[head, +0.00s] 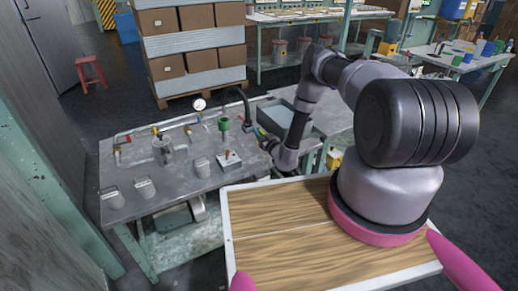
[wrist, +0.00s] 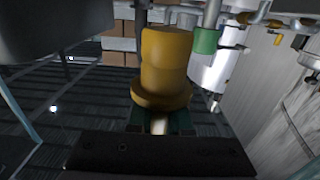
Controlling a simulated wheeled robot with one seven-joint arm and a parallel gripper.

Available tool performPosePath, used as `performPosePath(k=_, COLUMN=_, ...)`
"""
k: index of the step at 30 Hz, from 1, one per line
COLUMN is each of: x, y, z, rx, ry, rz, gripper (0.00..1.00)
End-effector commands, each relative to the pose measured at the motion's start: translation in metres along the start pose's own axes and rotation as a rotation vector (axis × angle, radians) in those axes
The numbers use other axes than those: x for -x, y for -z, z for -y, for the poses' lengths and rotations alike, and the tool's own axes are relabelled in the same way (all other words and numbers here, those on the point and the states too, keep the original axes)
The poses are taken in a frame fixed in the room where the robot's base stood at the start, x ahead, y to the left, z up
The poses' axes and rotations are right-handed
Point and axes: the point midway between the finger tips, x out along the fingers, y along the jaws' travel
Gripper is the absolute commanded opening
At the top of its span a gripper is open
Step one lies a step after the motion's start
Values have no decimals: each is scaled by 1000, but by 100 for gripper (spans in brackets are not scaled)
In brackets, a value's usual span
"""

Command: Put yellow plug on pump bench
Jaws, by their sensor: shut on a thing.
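The yellow plug (wrist: 165,65) stands upright between the green fingers of my gripper (wrist: 160,122) in the wrist view, its wide flange just above them. My gripper is shut on it. In the head view my gripper (head: 259,133) is at the right end of the grey metal bench, beside the basin; the plug is too small or hidden to make out there. The pump bench (head: 185,188) appears to be this grey bench, with pipes, a pressure gauge (head: 199,104) and several metal fittings on top.
The bench's front middle is bare. Stacked cartons (head: 190,45) stand behind.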

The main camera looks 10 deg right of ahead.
Motion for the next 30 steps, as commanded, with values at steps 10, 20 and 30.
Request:
performPosePath(k=10, x=0, y=-44, z=1, rx=1, ry=1, rz=-1, gripper=0)
performPosePath(k=20, x=0, y=-66, z=0, rx=-1, ry=-2, rz=-2, gripper=0)
performPosePath(k=30, x=0, y=-68, z=0, rx=-1, ry=-3, rz=-2, gripper=47)
